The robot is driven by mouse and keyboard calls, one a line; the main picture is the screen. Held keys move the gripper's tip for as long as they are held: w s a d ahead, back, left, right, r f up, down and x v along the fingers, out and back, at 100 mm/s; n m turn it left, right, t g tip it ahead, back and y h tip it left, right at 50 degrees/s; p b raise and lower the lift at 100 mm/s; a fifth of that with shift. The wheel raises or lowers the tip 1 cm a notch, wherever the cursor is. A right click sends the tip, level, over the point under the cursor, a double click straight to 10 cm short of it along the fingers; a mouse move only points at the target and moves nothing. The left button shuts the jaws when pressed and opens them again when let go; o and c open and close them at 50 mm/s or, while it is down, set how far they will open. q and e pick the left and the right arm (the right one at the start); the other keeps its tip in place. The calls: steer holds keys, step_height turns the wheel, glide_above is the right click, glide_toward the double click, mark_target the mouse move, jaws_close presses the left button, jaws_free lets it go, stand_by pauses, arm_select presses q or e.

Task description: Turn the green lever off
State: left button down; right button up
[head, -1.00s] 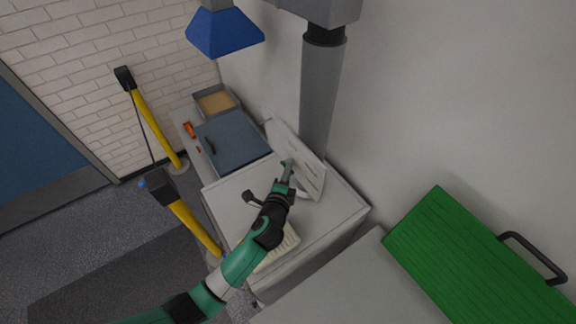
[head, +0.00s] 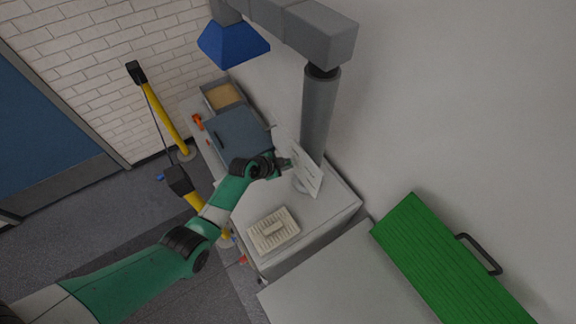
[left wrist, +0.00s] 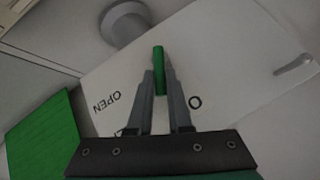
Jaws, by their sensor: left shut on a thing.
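The green lever (left wrist: 158,57) shows in the left wrist view as a short green bar, standing between my left gripper's fingertips (left wrist: 160,74). The fingers are shut on it. It is on a white panel (left wrist: 230,50) with the printed word OPEN to the left and a round letter to the right. In the head view the panel (head: 311,178) stands tilted on the light grey cabinet, and my left gripper (head: 285,163) reaches its left side. The lever is too small to make out clearly there. My right gripper is not in view.
A beige ribbed block (head: 273,231) lies on the cabinet top (head: 325,212) in front of the panel. A grey pipe (head: 316,125) rises behind it. A dark blue-grey box (head: 245,135) is at the left. A green ribbed board (head: 440,262) is at the right.

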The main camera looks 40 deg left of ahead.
arm_select(q)
steer(key=a+n+h, duration=0.1)
steer(key=h, duration=0.1)
steer(key=n+g+h, duration=0.1)
steer(key=h, duration=0.1)
steer(key=shift+w+a, duration=0.15)
steer(key=shift+a, duration=0.2)
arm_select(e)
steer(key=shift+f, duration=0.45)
arm_select(q)
steer(key=shift+r, duration=0.1)
steer(key=c, duration=0.9)
jaws_free()
steer(key=shift+o, duration=0.2)
